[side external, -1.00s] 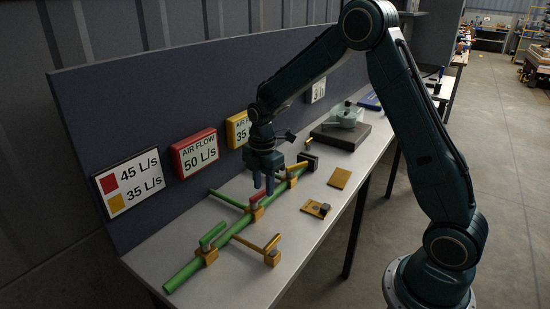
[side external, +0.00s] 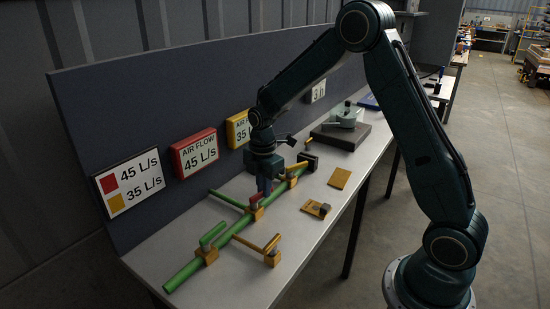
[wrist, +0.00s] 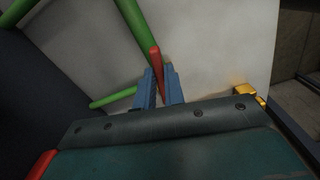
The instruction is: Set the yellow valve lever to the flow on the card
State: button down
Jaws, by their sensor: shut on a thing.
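The white card (side external: 129,182) on the back panel shows a red square with 45 L/s and a yellow square with 35 L/s. The red flow display (side external: 195,153) reads 45 L/s. The yellow display (side external: 238,129) is partly hidden by my arm. My gripper (side external: 263,186) is down at the pipework with its blue fingers shut on the red lever (wrist: 156,60). A yellow lever (side external: 272,242) stands at the near valve on the yellow branch pipe. Another yellow piece (side external: 297,166) on the main pipe's far end is partly behind my gripper; I cannot tell its exact form.
The green main pipe (side external: 184,274) runs along the bench, with a green lever (side external: 212,233) nearer the front. A yellow plate (side external: 339,178) and a small plate with a grey piece (side external: 315,208) lie right of it. A dark base (side external: 340,138) stands further back.

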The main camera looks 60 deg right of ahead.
jog(key=shift+s+m, duration=0.2)
jog(key=shift+m, duration=0.5)
jog(key=c, duration=1.5)
grip_release()
jog(key=shift+r, duration=0.1)
notch_tip(320, 180, up, 14)
jog(key=shift+f, duration=0.15)
